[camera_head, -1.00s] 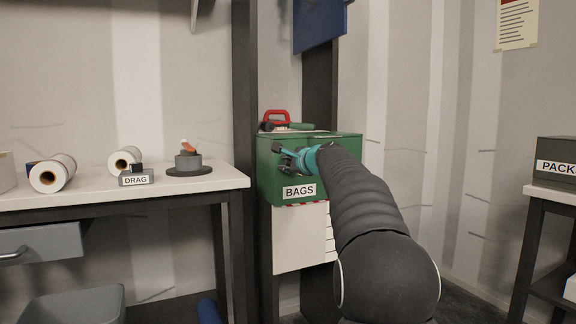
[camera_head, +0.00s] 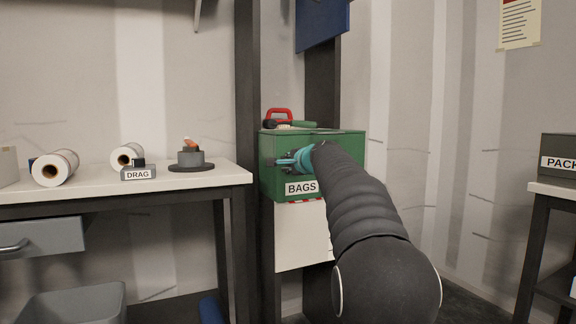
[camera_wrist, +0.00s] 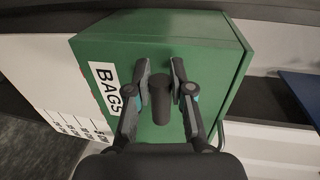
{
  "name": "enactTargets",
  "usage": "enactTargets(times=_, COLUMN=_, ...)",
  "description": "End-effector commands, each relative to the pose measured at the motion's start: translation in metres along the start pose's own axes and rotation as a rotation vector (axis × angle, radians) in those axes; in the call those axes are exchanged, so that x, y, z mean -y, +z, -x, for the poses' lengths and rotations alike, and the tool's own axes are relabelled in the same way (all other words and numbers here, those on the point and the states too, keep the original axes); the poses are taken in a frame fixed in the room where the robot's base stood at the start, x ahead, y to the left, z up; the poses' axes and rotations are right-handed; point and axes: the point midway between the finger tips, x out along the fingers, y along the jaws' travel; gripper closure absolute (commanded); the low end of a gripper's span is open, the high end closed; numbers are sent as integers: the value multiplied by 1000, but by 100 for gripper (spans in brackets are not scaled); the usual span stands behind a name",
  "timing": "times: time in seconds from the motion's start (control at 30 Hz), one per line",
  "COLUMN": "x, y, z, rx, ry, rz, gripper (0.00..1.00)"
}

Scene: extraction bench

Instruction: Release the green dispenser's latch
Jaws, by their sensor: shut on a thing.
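The green dispenser (camera_head: 350,146) is a box with a "BAGS" label on its front, mounted against a dark post. It fills the middle of the wrist view (camera_wrist: 215,60), turned sideways. A dark, round latch knob (camera_wrist: 160,98) stands out from its front face. My gripper (camera_wrist: 160,68) has one finger on each side of the knob and is shut on it. In the head view my gripper (camera_head: 282,161) is at the dispenser's front, above the label, and hides the knob. The dispenser's lid looks closed.
A red-handled tool (camera_head: 279,114) and a green-handled brush (camera_head: 300,125) lie on top of the dispenser. A white panel (camera_head: 300,238) hangs below it. A bench (camera_head: 215,182) with paper rolls stands left; another table (camera_head: 556,190) stands right.

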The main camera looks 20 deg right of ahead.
Motion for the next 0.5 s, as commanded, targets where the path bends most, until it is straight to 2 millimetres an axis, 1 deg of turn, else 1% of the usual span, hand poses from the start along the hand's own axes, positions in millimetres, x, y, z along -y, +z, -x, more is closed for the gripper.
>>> enactTargets(times=0.23, x=0, y=0, z=0, rx=0, ry=0, rz=1, gripper=100)
enactTargets(times=0.27, x=0, y=0, z=0, rx=0, ry=0, rz=1, gripper=71)
enactTargets(times=0.3, x=0, y=0, z=0, rx=0, ry=0, rz=1, gripper=61)
enactTargets(times=0.33, x=0, y=0, z=0, rx=0, ry=0, rz=0, gripper=54)
enactTargets(times=0.5, x=0, y=0, z=0, rx=0, ry=1, rz=0, gripper=52)
